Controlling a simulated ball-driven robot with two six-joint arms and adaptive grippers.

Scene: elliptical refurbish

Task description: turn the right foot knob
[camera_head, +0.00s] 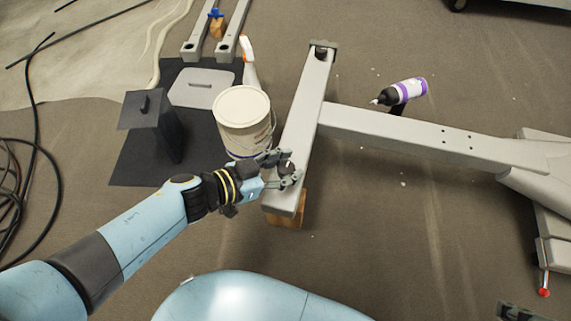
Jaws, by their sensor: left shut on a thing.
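A light grey foot bar (305,110) of the frame runs from the upper middle down to the centre, raised on a wooden block (288,219) at its near end. A small dark foot knob (286,169) sits on top near that end. My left gripper (288,167) reaches in from the left with its fingers on both sides of this knob, shut on it; the fingers partly hide it. Another dark knob (321,49) is at the bar's far end. A dark piece at the bottom right edge may be my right gripper (522,312); its fingers do not show clearly.
A white bucket (243,108) stands close left of the bar, with a spray bottle (248,62) behind it. A black stand (150,125) is on a dark mat (140,165). A purple-white bottle (408,90) lies beyond the long beam (430,136). Cables lie far left.

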